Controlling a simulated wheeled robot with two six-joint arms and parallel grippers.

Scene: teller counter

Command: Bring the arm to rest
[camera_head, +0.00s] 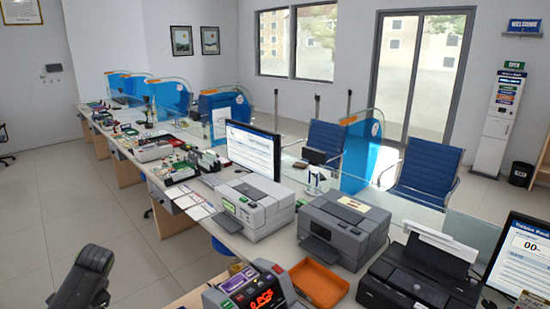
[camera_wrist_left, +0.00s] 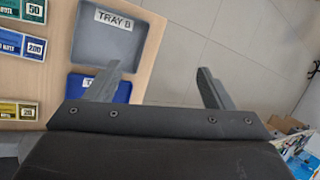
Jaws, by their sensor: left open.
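My left gripper (camera_wrist_left: 157,84) shows in the left wrist view with its two fingers spread wide apart and nothing between them. Below it are the edge of a light wooden desk (camera_wrist_left: 152,50) and the tiled floor. The left finger overlaps the trays in the picture; I cannot tell the height between them. In the head view a dark part of my left arm stands at the lower left, over the floor; the fingers cannot be made out there. My right gripper is in neither view.
In the wrist view, a grey tray labelled TRAY B (camera_wrist_left: 105,45), a blue tray (camera_wrist_left: 122,92) and banknote bundles (camera_wrist_left: 34,48) lie on the desk. The head view shows a note counter (camera_head: 252,286), orange tray (camera_head: 319,282), printers (camera_head: 345,228) and a monitor (camera_head: 253,150). Left floor (camera_head: 60,220) is clear.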

